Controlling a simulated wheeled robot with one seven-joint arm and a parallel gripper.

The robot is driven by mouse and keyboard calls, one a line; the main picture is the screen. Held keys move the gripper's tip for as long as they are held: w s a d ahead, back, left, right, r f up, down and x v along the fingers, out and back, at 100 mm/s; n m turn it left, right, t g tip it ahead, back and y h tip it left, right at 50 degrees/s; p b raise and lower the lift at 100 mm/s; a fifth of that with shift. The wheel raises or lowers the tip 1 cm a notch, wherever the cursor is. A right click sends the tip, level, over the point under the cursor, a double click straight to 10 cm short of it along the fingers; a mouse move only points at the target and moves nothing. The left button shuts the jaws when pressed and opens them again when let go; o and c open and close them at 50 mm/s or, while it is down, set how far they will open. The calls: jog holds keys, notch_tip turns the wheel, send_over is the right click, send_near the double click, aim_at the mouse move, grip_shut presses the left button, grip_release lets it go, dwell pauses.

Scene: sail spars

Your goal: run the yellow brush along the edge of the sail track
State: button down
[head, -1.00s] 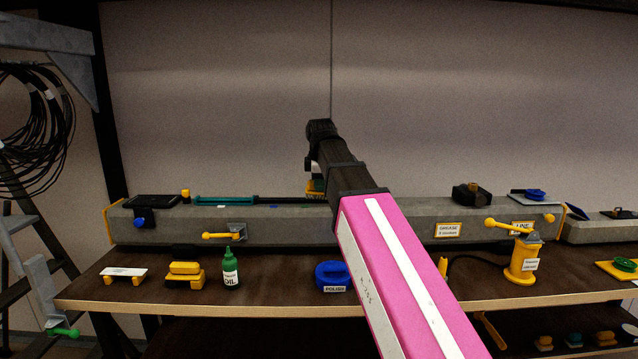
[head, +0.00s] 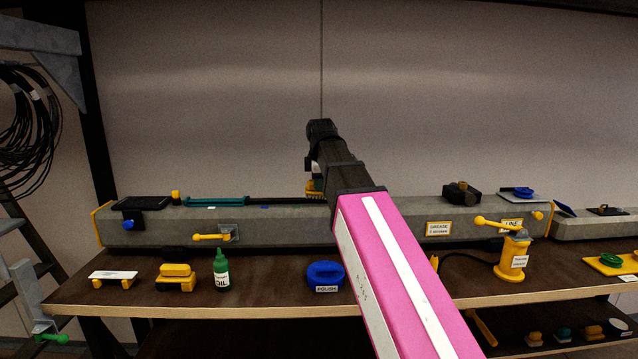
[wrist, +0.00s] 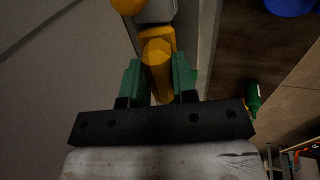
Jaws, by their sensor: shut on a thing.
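The yellow brush (head: 312,189) is at the top of the long grey spar (head: 285,226), partly hidden behind my arm in the head view. In the wrist view its yellow handle (wrist: 158,70) sits between the green fingers of my gripper (wrist: 159,82), which is shut on it. The sail track (head: 270,201) is a dark line along the spar's top, with a teal strip (head: 215,202) at its left. My arm hides the track right of the brush. I cannot tell whether the bristles touch it.
A yellow-handled cleat (head: 212,237) juts from the spar's front. A green oil bottle (head: 221,271), yellow blocks (head: 176,277) and a blue polish tin (head: 325,275) stand on the bench in front. A yellow grease pump (head: 511,258) stands at right.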

jog(key=shift+r, duration=2.5)
